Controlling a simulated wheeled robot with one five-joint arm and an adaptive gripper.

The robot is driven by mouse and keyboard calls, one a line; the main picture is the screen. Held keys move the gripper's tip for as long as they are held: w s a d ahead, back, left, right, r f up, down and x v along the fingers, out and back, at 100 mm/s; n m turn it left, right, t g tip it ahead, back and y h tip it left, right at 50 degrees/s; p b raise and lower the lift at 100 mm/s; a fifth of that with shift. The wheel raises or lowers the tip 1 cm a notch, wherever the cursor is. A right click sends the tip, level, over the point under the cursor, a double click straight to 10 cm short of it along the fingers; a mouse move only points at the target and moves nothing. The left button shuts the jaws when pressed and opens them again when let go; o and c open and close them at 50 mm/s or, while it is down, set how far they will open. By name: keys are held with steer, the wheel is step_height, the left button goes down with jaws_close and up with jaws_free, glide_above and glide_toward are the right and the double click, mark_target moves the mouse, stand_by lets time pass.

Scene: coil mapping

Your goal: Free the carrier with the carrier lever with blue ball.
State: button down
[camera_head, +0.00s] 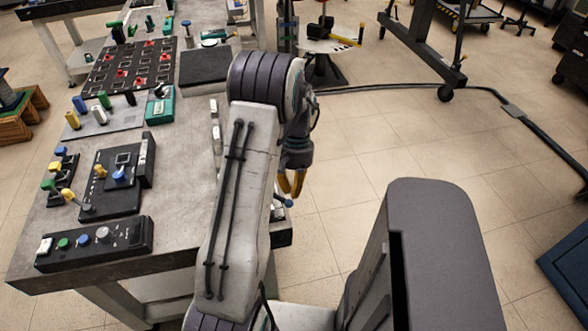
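A lever with a blue ball (287,203) shows at the right edge of the workbench, partly hidden behind my arm. It sits by a dark box (280,232) at the bench's side, also partly covered by my arm; I cannot tell whether this is the carrier. My gripper (292,184) points down just above the blue ball in the picture, with its orange fingertips a little apart and nothing seen between them. I cannot tell whether they touch the lever. Another blue-topped lever (185,24) stands at the far end of the bench.
Tiled floor (370,150) lies open to the right, crossed by a black cable cover (470,91).

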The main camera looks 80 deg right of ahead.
steer(key=v, duration=1.1)
glide_above(288, 200)
steer(key=d, duration=0.1)
step_height(288, 200, down, 5)
steer(key=shift+d+f, duration=0.1)
steer(key=shift+d, duration=0.05)
steer(key=w+a+r+n+t+h, duration=0.1)
steer(key=w+a+r+n, duration=0.3)
steer(key=a, duration=0.8)
steer(key=w+a+r+n+t+h, duration=0.1)
steer(key=w+a+r+n, duration=0.3)
steer(key=w+a+n, duration=0.4)
steer(key=w+a+r+n+t, duration=0.1)
steer(key=w+a+r+n, duration=0.3)
steer(key=a, duration=1.2)
steer(key=shift+w+a+r+n+t+h, duration=0.15)
steer(key=shift+w+r+n+t+h, duration=0.2)
steer(key=shift+w+n, duration=1.55)
